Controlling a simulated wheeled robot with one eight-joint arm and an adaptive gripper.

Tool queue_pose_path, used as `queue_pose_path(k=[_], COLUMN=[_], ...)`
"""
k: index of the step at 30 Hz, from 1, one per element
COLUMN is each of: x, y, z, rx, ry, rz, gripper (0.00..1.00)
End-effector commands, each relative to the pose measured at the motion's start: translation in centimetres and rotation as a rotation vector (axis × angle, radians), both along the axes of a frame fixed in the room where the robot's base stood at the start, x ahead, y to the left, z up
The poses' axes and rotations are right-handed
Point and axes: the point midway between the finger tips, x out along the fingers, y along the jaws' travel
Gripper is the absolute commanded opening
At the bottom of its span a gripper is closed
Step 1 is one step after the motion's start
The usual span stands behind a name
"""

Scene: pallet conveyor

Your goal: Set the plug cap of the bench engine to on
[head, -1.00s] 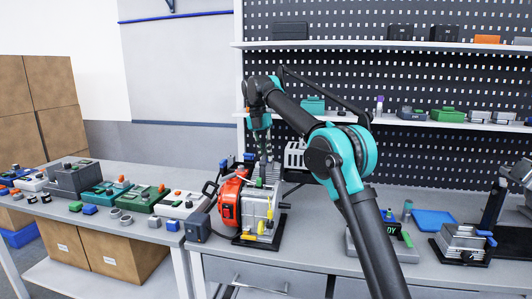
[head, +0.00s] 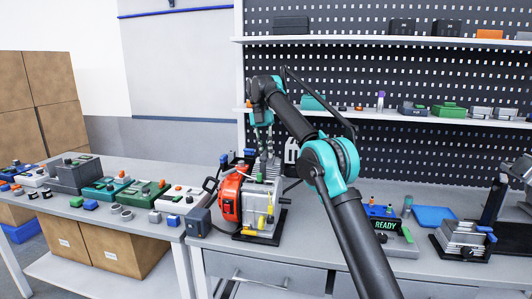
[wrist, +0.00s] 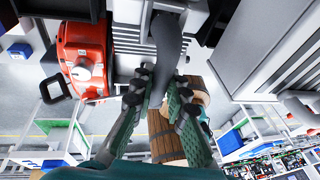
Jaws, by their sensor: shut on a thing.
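The bench engine (head: 229,200) has a red housing and a silver finned block, and stands on a dark base on the bench. Its red part (wrist: 85,50) is at upper left in the wrist view. My gripper (head: 264,158) points down over the top of the engine. In the wrist view my gripper (wrist: 160,82) has its green fingers closed about a dark grey, curved piece (wrist: 168,42), which looks like the plug cap. Its far end is hidden, so I cannot tell whether it is seated on the engine.
A box with a READY display (head: 386,225) stands right of the engine. A blue mat (head: 435,216) and a grey machine (head: 463,240) lie further right. Several coloured parts crowd the left table (head: 60,207). Shelves and a pegboard are behind.

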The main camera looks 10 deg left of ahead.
Motion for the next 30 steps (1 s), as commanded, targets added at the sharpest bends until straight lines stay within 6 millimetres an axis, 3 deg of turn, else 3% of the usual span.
queue_pose_path(k=[1,2,7,20,30], x=[0.05,0.05,0.03,-0.02,-0.25], y=[-0.02,-0.02,-0.01,0.01,0.01], z=[-0.09,-0.09,-0.07,0.09,0.84], rx=[-0.001,-0.001,0.0,0.0,0.001], ry=[0.001,0.001,0.0,-0.024,-0.186], rz=[0.0,0.0,0.0,0.001,0.002], gripper=[0.0,0.17,0.36,0.36,0.36])
